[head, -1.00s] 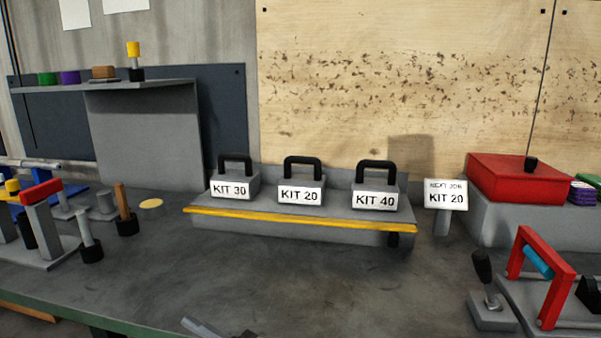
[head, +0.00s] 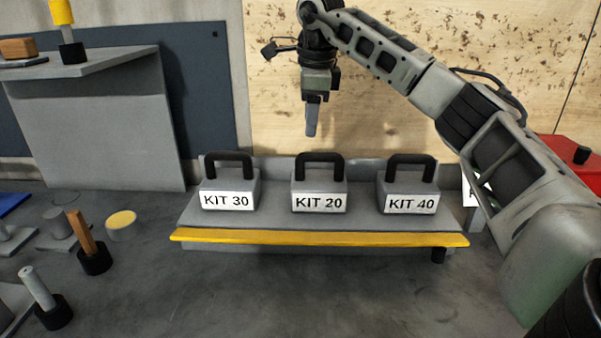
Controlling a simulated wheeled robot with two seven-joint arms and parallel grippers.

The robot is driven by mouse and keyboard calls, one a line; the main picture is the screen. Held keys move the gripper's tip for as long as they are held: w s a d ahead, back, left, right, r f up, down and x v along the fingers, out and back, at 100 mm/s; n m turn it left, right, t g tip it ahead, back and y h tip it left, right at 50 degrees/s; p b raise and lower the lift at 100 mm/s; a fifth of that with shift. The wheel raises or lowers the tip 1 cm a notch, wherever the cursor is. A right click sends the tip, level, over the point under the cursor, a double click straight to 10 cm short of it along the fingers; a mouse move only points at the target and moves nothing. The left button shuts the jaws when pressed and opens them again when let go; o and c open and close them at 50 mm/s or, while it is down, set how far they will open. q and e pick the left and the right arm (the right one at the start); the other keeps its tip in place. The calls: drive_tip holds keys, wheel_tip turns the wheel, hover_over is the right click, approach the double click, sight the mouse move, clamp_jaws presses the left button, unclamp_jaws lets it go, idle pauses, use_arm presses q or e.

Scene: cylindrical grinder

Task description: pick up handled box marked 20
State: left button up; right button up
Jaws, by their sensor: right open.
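The handled box marked KIT 20 (head: 319,199) stands in the middle of a grey stand (head: 270,217) with a yellow front edge. It is a small grey box with a white label and a black upright handle. My right gripper (head: 312,130) hangs above this box, pointing down, with a gap between its fingertips and the handle. It is open and empty; its fingers show nearly edge-on. My left gripper is not in view.
Box KIT 30 (head: 228,196) stands to the left and KIT 40 (head: 410,199) to the right, with gaps between. My right arm covers much of a small sign (head: 468,193). A red box (head: 575,158) is at the right. Wooden-handled tool (head: 87,243) stands at left.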

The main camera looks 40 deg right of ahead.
sight(322, 154)
drive_tip(key=shift+m+h, duration=0.3)
drive_tip(key=shift+h, duration=0.1)
drive_tip(key=d+f, duration=0.1)
drive_tip(key=f, duration=0.1)
drive_tip(key=d+f, duration=0.1)
drive_tip(key=f, duration=0.2)
drive_tip(key=d+f, duration=0.2)
drive_tip(key=f, duration=0.1)
drive_tip(key=shift+w+d, duration=0.1)
drive_tip(key=shift+w, duration=0.25)
drive_tip(key=shift+s+d+p+x, duration=0.15)
drive_tip(key=shift+p+x, duration=0.1)
drive_tip(key=shift+x, duration=1.1)
drive_tip(key=shift+s+d+p+x, duration=0.15)
drive_tip(key=shift+p+x, duration=0.1)
drive_tip(key=shift+x, duration=1.1)
clamp_jaws()
drive_tip(key=shift+w, duration=0.1)
drive_tip(key=shift+r, duration=0.15)
